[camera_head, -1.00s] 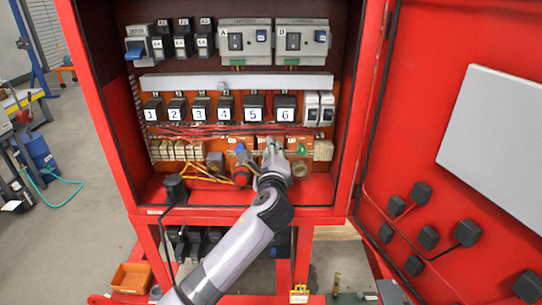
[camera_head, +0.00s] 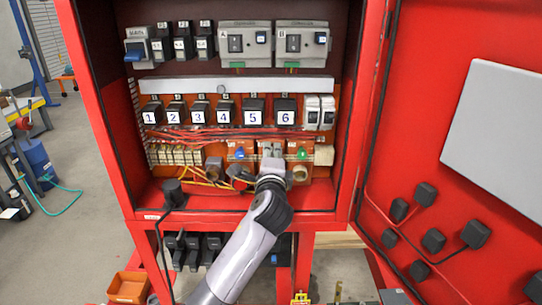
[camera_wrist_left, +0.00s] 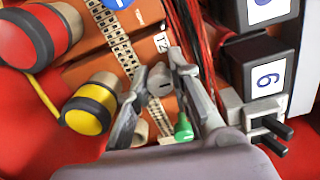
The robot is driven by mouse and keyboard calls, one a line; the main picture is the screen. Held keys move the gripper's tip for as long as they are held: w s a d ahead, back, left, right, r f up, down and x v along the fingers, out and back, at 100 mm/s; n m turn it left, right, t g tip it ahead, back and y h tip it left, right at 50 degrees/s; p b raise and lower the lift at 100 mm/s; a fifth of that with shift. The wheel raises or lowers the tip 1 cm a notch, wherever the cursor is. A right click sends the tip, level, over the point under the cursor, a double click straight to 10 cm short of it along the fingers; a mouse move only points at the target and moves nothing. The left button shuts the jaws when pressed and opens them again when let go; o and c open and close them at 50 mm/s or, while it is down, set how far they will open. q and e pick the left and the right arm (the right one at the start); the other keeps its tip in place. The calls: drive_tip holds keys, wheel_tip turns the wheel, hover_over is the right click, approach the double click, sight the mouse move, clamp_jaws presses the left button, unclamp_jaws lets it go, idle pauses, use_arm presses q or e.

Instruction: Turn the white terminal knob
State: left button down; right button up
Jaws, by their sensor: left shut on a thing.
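The white terminal knob (camera_wrist_left: 160,84) is a small pale grey-white cap on an orange terminal block, between the two fingers of my left gripper (camera_wrist_left: 160,90) in the left wrist view. The fingers are shut on it, one on each side. In the head view my left gripper (camera_head: 270,156) reaches the terminal row in the lower part of the red cabinet, and its fingers hide the knob. A blue knob (camera_head: 239,153) is to its left and a green knob (camera_head: 302,154) to its right. My right gripper is not in view.
A yellow-and-black round part (camera_wrist_left: 88,108) and a red one (camera_wrist_left: 38,38) stick out close to my left gripper. Numbered black breakers (camera_head: 253,112) sit above the terminals, with red wires (camera_head: 200,133) between. The cabinet door (camera_head: 450,190) stands open at right.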

use_arm(q)
drive_tip(key=c, duration=1.4)
unclamp_jaws()
drive_tip(key=shift+c, duration=0.2)
drive_tip(key=s, duration=1.2)
drive_tip(key=shift+r, duration=0.15)
